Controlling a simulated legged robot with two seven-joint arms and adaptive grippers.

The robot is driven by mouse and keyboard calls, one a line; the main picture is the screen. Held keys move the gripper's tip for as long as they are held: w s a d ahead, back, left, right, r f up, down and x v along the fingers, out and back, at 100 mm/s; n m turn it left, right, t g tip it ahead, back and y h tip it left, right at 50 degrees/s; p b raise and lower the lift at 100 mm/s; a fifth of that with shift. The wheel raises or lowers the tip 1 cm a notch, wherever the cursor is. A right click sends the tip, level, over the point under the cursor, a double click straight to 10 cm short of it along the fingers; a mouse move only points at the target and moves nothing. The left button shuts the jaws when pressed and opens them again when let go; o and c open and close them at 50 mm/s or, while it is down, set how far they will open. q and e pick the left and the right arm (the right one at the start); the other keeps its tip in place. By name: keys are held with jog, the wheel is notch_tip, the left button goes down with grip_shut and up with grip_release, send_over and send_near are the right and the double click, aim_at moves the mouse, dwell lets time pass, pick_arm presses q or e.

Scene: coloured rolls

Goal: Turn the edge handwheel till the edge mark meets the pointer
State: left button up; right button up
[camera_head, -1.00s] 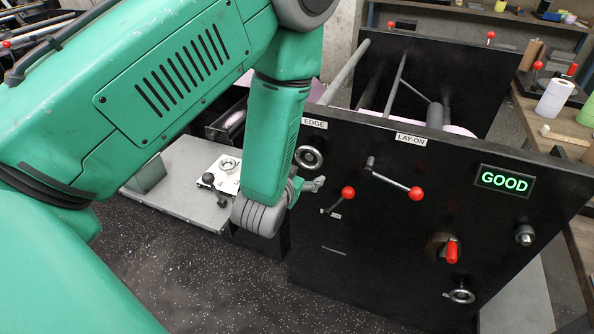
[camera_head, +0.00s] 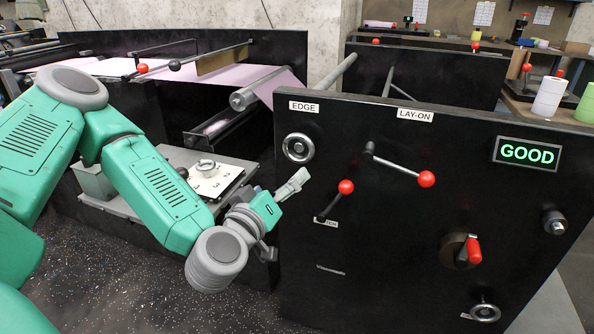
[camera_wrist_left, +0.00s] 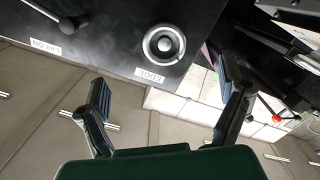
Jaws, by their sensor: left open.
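The edge handwheel (camera_head: 298,147) is a small silver ring with a dark hub on the black panel, under the EDGE label (camera_head: 304,107). It also shows in the left wrist view (camera_wrist_left: 164,44), with its face towards the camera. My left gripper (camera_head: 284,214) is open and empty, below and a little left of the handwheel in the head view, apart from it. In the wrist view the open fingers (camera_wrist_left: 160,72) spread wide, with the handwheel beyond them and between their lines. I cannot make out the edge mark or the pointer. My right gripper is not in view.
Right of the handwheel are the LAY-ON crank (camera_head: 400,168) with a red knob and a lower red-knobbed lever (camera_head: 335,200). A lit green GOOD display (camera_head: 527,153) is at the panel's right. A grey shelf with a white plate (camera_head: 215,178) lies left of the panel.

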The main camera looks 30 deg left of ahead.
aim_at(297, 150)
pick_arm(q)
jog(key=shift+n, duration=0.3)
jog(key=b+x, duration=0.1)
jog(key=x, duration=0.3)
jog(key=a+r+b+x, duration=0.1)
jog(key=x, duration=0.4)
jog(key=b+x, duration=0.1)
jog(key=x, duration=0.3)
jog(key=shift+w+a+r+b, duration=0.15)
jog(key=shift+w+a+b, duration=0.1)
jog(key=shift+a+b, duration=0.15)
jog(key=shift+y, duration=0.4)
jog(key=c, duration=1.2)
